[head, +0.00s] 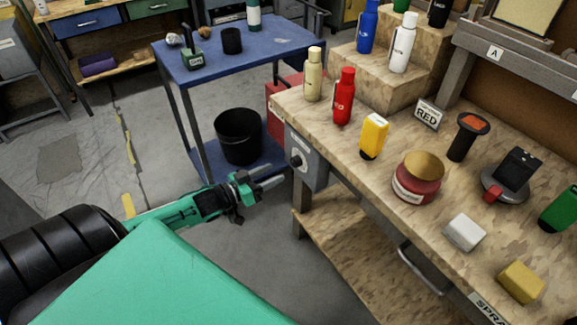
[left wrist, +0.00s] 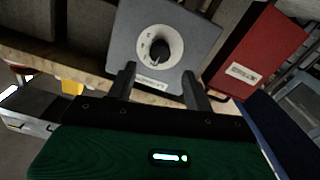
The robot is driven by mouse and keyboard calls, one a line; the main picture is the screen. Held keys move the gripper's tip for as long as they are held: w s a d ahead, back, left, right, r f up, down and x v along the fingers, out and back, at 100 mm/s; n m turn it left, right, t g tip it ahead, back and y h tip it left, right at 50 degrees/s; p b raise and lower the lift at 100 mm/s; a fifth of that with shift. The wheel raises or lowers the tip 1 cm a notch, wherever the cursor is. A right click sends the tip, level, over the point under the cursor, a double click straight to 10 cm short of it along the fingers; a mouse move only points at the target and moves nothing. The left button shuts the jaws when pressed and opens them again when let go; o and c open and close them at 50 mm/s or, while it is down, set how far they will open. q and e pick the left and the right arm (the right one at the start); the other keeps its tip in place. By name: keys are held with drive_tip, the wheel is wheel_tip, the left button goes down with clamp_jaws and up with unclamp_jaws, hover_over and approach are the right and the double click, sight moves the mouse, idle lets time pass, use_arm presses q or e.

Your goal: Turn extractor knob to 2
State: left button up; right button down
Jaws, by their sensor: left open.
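The extractor knob (left wrist: 159,50) is black, on a round white dial (left wrist: 146,38) in a grey box (left wrist: 190,30), seen in the left wrist view. In the head view the grey box (head: 310,160) is fixed to the workbench's left end, with the knob (head: 296,160) facing left. My left gripper (head: 272,178) is open, just left of and slightly below the knob. In the left wrist view its two fingers (left wrist: 160,85) are apart, with the knob beyond and between them, not touching. The dial's numbers are too small to read. My right gripper is not in view.
The workbench (head: 395,225) holds several bottles and a red jar (head: 416,182). A red box (left wrist: 258,50) stands beside the grey box. A blue cart (head: 270,50) with a black bin (head: 239,138) on its lower shelf is behind my left gripper.

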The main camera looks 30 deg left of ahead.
sight(293, 163)
use_arm(q)
drive_tip(key=x, duration=0.5)
drive_tip(key=shift+w+d, duration=0.1)
drive_tip(key=shift+w, duration=0.1)
drive_tip(key=shift+w+d, duration=0.25)
drive_tip(key=shift+w, duration=0.35)
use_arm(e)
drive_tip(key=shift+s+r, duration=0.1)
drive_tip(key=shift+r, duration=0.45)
use_arm(q)
drive_tip(key=c, duration=1)
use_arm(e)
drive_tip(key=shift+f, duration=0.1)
